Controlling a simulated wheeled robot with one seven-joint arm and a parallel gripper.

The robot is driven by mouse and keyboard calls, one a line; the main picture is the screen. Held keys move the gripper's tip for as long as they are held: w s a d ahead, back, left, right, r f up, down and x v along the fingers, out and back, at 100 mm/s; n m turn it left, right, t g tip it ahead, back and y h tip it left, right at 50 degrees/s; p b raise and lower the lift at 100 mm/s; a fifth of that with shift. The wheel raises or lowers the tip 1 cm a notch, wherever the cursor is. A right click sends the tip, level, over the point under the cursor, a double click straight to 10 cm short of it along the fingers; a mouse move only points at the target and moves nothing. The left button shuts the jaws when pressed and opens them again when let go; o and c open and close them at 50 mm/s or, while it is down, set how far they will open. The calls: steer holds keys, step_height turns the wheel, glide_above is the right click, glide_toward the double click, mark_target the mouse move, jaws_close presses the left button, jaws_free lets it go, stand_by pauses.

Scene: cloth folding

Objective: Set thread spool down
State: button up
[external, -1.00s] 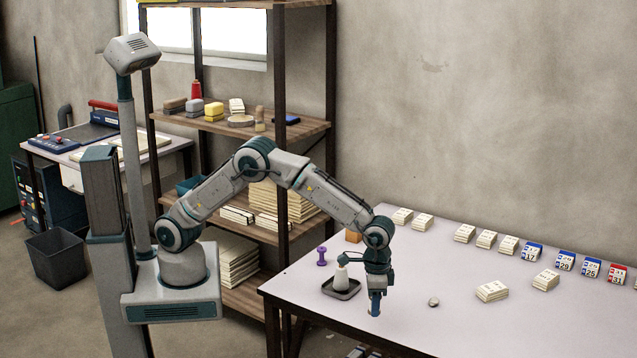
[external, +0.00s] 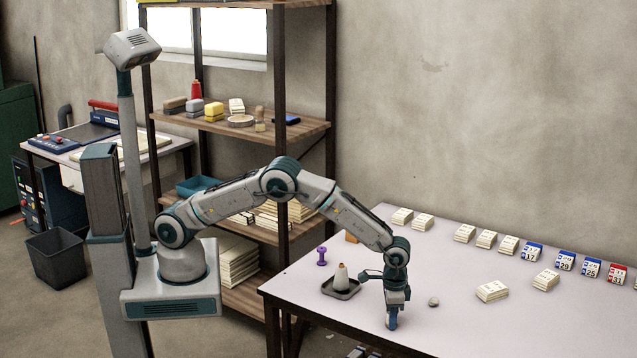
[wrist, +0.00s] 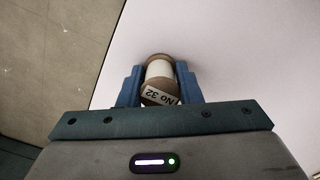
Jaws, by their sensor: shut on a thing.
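The thread spool (wrist: 158,72) shows in the wrist view as a white-wound spool with brown ends and a label reading "No 32". My gripper (wrist: 159,85) is shut on it, with one blue finger on each side. In the external view my gripper (external: 391,322) points down at the near part of the white table (external: 470,325). The spool is mostly hidden there by the fingers, and I cannot tell whether it touches the tabletop.
A dark tray (external: 341,293) with a pale cone (external: 341,276) stands left of my gripper. A purple spool (external: 322,256) is behind it. A small grey round thing (external: 433,301) lies to the right. Card stacks (external: 492,291) and calendar blocks (external: 565,260) stand farther right. The near right tabletop is clear.

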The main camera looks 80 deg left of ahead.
steer(key=shift+f, duration=0.15)
steer(key=o, duration=0.9)
steer(key=shift+o, duration=0.2)
